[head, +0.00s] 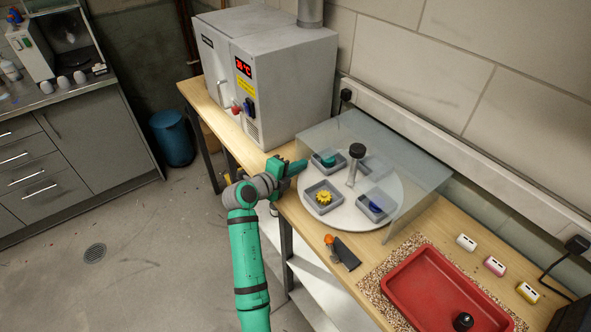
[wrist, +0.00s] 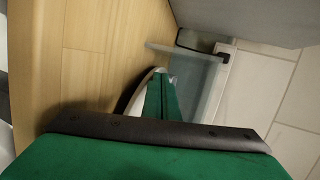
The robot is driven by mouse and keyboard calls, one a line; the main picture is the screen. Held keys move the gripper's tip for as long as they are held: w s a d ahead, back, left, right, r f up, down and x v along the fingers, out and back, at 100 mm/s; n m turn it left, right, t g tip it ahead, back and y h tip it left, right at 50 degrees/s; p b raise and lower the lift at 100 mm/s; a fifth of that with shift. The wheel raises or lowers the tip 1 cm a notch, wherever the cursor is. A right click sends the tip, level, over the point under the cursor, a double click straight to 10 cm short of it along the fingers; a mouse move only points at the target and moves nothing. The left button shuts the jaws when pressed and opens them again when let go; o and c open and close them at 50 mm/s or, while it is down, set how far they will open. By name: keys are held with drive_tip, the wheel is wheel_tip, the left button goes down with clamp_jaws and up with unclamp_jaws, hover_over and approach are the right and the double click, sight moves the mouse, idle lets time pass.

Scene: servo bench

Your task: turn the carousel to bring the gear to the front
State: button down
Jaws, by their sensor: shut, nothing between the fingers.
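The carousel (head: 331,214) is a round white turntable on the wooden bench, with grey trays around a post with a black knob (head: 357,151). The yellow gear (head: 323,197) lies in the tray at the front left. A teal item (head: 327,160) is in the tray behind it, and a blue item (head: 376,206) in the tray at the right. The far tray (head: 372,166) looks empty, seen through the clear cover. My gripper (head: 303,164) is shut and empty at the carousel's left edge. It also shows in the wrist view (wrist: 161,82); I cannot tell if it touches the carousel.
A clear cover (head: 420,190) stands over the back of the carousel. A grey oven (head: 270,75) is behind my gripper. A dark flat tool (head: 345,253) and a red tray (head: 440,285) with a black knob lie at the right front.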

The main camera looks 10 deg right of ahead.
drive_tip(key=shift+w+d, duration=0.25)
idle(0.6)
